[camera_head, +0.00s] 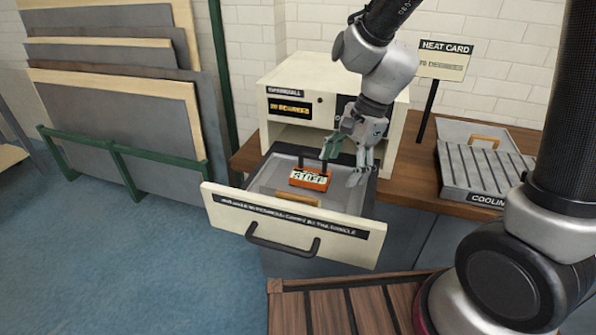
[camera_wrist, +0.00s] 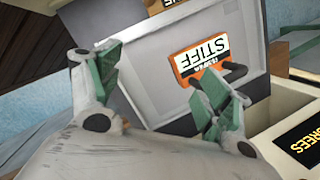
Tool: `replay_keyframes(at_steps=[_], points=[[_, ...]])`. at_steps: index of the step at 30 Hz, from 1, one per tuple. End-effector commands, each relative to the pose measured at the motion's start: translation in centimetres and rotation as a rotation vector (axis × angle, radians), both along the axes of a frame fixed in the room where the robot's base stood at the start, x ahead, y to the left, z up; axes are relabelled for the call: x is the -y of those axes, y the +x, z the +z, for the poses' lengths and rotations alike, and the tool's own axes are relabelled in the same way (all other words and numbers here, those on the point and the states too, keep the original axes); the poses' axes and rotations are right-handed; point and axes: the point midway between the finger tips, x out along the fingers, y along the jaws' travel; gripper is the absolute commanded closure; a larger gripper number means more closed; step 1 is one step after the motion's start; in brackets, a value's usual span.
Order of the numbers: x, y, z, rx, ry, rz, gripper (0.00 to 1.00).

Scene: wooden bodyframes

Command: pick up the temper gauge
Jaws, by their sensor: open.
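The temper gauge (camera_head: 310,179) is an orange block with a white label reading STIFF and a dark handle. It lies in the open grey drawer (camera_head: 281,169) of the cream cabinet. In the wrist view the gauge (camera_wrist: 199,61) shows beyond my fingers, its label upside down. My gripper (camera_head: 346,162) is open and empty over the drawer, close to the gauge's right side. In the wrist view my gripper (camera_wrist: 160,84) has its green-padded fingers spread wide, the right one overlapping the gauge's dark handle. I cannot tell whether they touch.
The drawer's cream front (camera_head: 225,205) has a dark handle (camera_head: 280,243) and a label. A wooden bar (camera_head: 297,199) lies inside it. The cabinet (camera_head: 333,75) stands behind. A HEAT CARD sign (camera_head: 443,60) and a cooling rack (camera_head: 483,166) are on the counter to the right. Boards (camera_head: 115,120) lean at left.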

Motion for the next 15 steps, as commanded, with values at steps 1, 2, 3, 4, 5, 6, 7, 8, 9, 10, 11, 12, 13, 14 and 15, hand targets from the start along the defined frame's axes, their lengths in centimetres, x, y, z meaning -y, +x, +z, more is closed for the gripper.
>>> replay_keyframes(at_steps=[1, 2, 3, 4, 5, 6, 7, 8, 9, 10, 11, 12, 13, 14, 15], points=[[-0.9, 1.2, -0.4, -0.025, 0.021, -0.176, 0.21], [-1.3, 1.9, -0.3, -0.034, 0.038, -0.285, 0.21], [-1.7, 2.7, 0.1, -0.046, 0.063, -0.415, 0.21], [-1.9, 3.2, 0.3, -0.056, 0.078, -0.5, 0.21], [-2.1, 3.5, 0.4, -0.068, 0.092, -0.577, 0.21], [-2.2, 3.9, 0.5, -0.083, 0.106, -0.663, 0.21], [-2.3, 4.0, 0.5, -0.095, 0.112, -0.716, 0.21], [-2.3, 4.2, 0.5, -0.103, 0.119, -0.758, 0.21], [-2.2, 4.3, 0.5, -0.113, 0.122, -0.803, 0.21], [-2.2, 4.3, 0.5, -0.12, 0.124, -0.826, 0.21], [-2.3, 4.4, 0.4, -0.126, 0.125, -0.843, 0.21], [-2.3, 4.4, 0.2, -0.132, 0.125, -0.859, 0.21], [-2.4, 4.4, 0.0, -0.135, 0.126, -0.865, 0.21], [-2.5, 4.4, -0.3, -0.137, 0.125, -0.868, 0.21], [-2.7, 4.5, -0.8, -0.137, 0.125, -0.869, 0.21]])
